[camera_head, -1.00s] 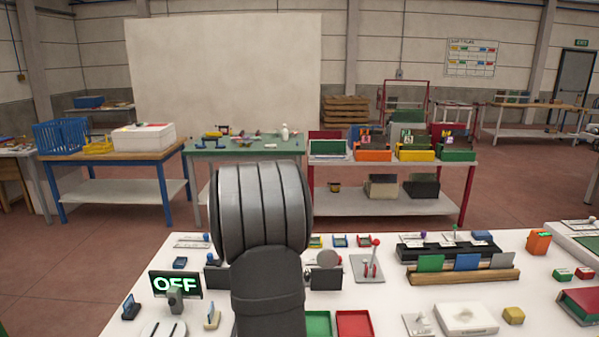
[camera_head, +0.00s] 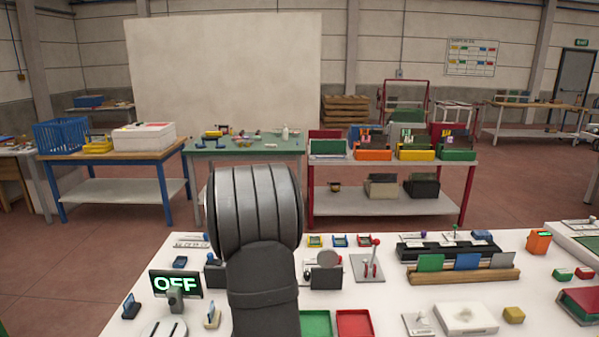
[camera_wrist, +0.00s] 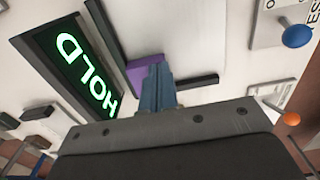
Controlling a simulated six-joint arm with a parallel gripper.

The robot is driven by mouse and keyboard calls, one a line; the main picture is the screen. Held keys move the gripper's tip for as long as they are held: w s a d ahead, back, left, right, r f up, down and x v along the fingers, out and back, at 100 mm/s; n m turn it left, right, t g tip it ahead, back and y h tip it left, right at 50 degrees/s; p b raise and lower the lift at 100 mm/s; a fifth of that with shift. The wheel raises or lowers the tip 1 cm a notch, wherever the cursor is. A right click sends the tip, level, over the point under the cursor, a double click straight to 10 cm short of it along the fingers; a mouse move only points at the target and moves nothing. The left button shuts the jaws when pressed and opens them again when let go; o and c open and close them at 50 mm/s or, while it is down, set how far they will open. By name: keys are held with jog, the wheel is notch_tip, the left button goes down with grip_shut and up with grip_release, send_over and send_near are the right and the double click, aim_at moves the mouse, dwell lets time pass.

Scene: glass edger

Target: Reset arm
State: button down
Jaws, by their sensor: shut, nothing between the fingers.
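My gripper (camera_wrist: 156,88) shows in the wrist view with its blue fingers together and nothing between them. A purple block (camera_wrist: 145,70) lies just beyond the fingertips, beside a dark bar. I cannot tell whether the fingers touch it. A dark display (camera_wrist: 75,70) with green letters reading HOLD is to the left of the fingers. In the head view my own arm fills the middle and hides the gripper and part of the white table (camera_head: 385,300).
A red-knobbed lever (camera_head: 373,260), a green tray (camera_head: 315,324) and a red tray (camera_head: 354,324) are right of my arm. A wooden rack (camera_head: 463,275) holds coloured plates. A blue knob (camera_wrist: 297,36) shows at upper right in the wrist view.

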jog(key=shift+w+a, duration=0.85)
jog(key=shift+a, duration=0.05)
